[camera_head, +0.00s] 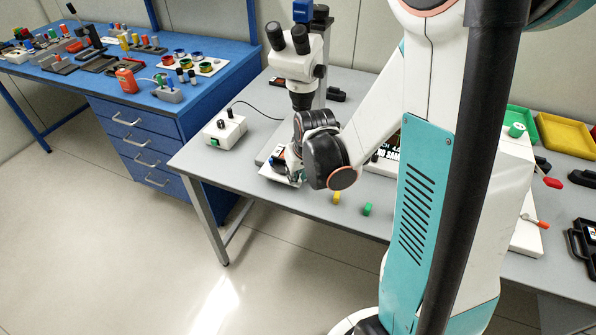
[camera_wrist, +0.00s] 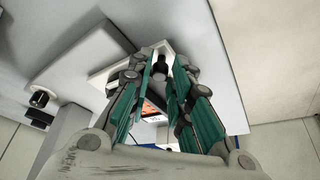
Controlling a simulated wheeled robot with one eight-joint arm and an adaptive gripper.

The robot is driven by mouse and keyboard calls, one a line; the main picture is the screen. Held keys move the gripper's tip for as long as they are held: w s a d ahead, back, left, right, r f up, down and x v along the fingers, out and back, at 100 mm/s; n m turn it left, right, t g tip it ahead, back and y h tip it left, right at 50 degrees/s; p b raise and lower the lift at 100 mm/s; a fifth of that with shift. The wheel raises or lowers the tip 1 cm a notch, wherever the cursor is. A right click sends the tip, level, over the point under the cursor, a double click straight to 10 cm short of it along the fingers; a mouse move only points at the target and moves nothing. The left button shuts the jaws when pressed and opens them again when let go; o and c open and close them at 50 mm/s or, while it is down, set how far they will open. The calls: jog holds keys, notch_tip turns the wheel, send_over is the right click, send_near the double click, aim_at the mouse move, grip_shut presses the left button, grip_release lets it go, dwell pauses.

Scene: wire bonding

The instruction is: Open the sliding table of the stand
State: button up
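The stand (camera_head: 295,60) is a white microscope on a post, upright on the grey table. The sliding table (camera_head: 268,172) is a light plate low at its front left, partly hidden by my gripper. In the wrist view a white plate (camera_wrist: 103,80) lies beyond my fingers, with a small dark knob (camera_wrist: 160,66) at its edge. My gripper (camera_head: 294,172) is low over the plate. In the wrist view its green-padded fingers (camera_wrist: 162,62) are apart, one on each side of the knob. Whether either pad touches the knob is unclear.
A white control box (camera_head: 225,131) stands left of the stand. A yellow piece (camera_head: 336,198) and a green piece (camera_head: 367,209) lie near the front table edge. Green and yellow trays (camera_head: 567,136) are at the right. A blue workbench (camera_head: 215,85) stands at the left, past a floor gap.

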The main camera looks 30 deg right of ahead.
jog(key=shift+o, duration=0.6)
jog(key=v, duration=0.7)
jog(key=shift+r, duration=0.25)
